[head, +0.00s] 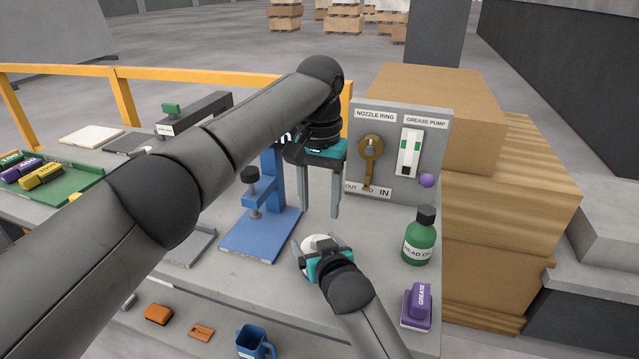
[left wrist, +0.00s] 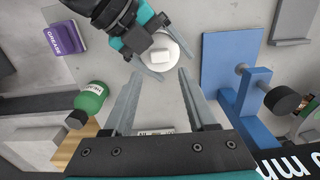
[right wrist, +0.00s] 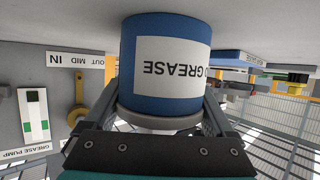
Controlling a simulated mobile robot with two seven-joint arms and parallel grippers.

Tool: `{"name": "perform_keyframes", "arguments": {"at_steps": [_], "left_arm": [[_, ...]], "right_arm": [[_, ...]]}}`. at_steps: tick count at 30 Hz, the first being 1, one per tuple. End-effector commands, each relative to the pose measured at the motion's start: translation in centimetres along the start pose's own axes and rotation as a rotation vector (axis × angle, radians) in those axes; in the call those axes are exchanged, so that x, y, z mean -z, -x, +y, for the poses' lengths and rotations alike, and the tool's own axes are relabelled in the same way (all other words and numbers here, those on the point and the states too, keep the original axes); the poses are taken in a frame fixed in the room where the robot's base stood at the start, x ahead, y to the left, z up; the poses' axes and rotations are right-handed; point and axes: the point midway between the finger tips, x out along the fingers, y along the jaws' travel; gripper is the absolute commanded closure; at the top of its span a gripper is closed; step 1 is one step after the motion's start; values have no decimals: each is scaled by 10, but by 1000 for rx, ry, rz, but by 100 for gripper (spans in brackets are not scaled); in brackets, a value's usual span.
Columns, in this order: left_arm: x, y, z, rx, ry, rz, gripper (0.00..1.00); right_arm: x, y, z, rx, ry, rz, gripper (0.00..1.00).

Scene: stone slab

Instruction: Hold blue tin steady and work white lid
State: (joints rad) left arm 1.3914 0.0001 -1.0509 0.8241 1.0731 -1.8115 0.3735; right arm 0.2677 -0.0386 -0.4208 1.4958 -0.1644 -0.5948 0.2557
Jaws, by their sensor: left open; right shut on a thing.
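The blue tin (right wrist: 132,60) stands upright on the stone slab, its white label reading "GREASE"; the right wrist view shows it upside down. My right gripper (head: 320,244) is shut on its sides, one finger on each side. The white lid (left wrist: 161,53) with its raised square knob is on top of the tin; the gripper partly covers it in the head view (head: 312,242). My left gripper (head: 320,213) is open and empty, fingers pointing down, above and beyond the tin. In the left wrist view its fingertips (left wrist: 160,73) are spread near the lid, apart from it.
A blue stand (head: 262,232) is left of the tin. A grey panel (head: 436,150) with a nozzle lever and pump slider stands behind. A green bottle (head: 420,240) and a purple grease block (head: 417,305) are right. An orange block and blue mug (head: 254,343) are lower.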

Motion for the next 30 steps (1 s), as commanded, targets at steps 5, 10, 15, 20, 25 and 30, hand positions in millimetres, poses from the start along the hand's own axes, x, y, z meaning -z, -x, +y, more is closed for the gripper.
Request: {"name": "perform_keyframes", "arguments": {"at_steps": [5,10,15,20,25,30], "left_arm": [[-1,-36,0,-1,0,-3,43],[0,-62,0,-1,-1,-1,43],[0,-75,0,-1,-1,0,43],[0,-78,0,-1,-2,1,43],[0,-78,0,-1,-2,0,43],[0,-78,0,-1,-2,0,60]], "right_arm": [[-1,0,0,0,0,-1,100],[0,0,0,0,0,-1,100],[0,0,0,0,0,-1,100],[0,0,0,0,0,-1,100],[0,0,0,0,0,-1,100],[0,0,0,0,0,-1,100]]}}
